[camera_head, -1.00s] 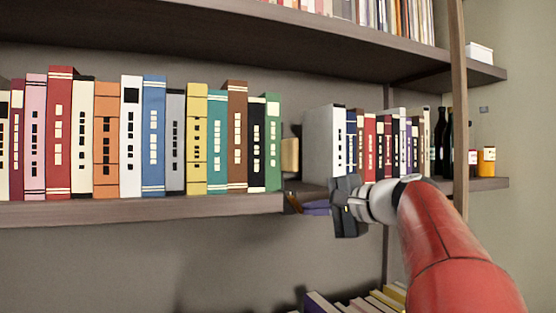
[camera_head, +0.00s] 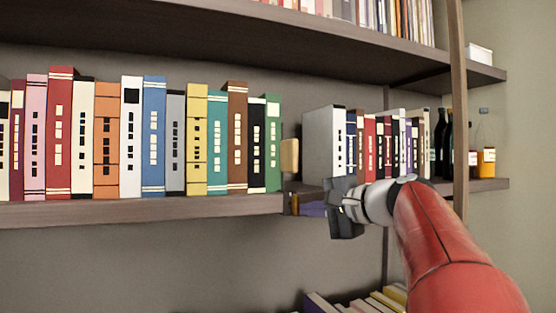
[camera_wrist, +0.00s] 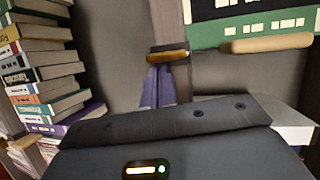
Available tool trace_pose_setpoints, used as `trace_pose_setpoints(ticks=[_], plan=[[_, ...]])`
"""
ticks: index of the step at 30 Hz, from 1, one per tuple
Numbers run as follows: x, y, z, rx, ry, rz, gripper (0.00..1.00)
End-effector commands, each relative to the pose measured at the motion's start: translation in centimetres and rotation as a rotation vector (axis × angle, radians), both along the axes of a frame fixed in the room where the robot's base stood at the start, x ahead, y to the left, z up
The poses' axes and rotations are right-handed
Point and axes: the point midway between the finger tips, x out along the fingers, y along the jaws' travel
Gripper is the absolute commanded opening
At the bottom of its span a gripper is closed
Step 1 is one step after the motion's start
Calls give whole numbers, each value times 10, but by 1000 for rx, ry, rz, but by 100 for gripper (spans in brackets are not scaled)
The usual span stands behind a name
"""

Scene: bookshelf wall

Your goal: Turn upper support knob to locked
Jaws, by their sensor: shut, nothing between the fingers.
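Two knob-like pieces show at the shelf's end beside the green book. The upper one, a pale wooden knob (camera_head: 289,156), stands upright in the head view and also shows in the wrist view (camera_wrist: 265,43). The lower one, a small brown piece (camera_head: 294,203), sits by a purple part (camera_head: 313,209); in the wrist view it is an orange-brown bar (camera_wrist: 167,55). I see no locked marking. My gripper (camera_head: 343,208) is shut and empty, just right of the purple part and below the pale knob. Its fingertips are hidden in the wrist view.
A row of upright books (camera_head: 155,135) fills the left shelf (camera_head: 140,208). A white-sided book row (camera_head: 322,145) stands behind my gripper, near a vertical post (camera_head: 459,110). More books (camera_head: 385,299) lie below.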

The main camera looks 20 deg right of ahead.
Motion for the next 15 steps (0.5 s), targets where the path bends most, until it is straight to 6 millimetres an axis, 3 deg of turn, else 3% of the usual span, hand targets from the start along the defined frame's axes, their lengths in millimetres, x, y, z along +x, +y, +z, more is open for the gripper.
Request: trace_pose_setpoints(ticks=[15], plan=[[0,-37,1,1,2,-2,0]])
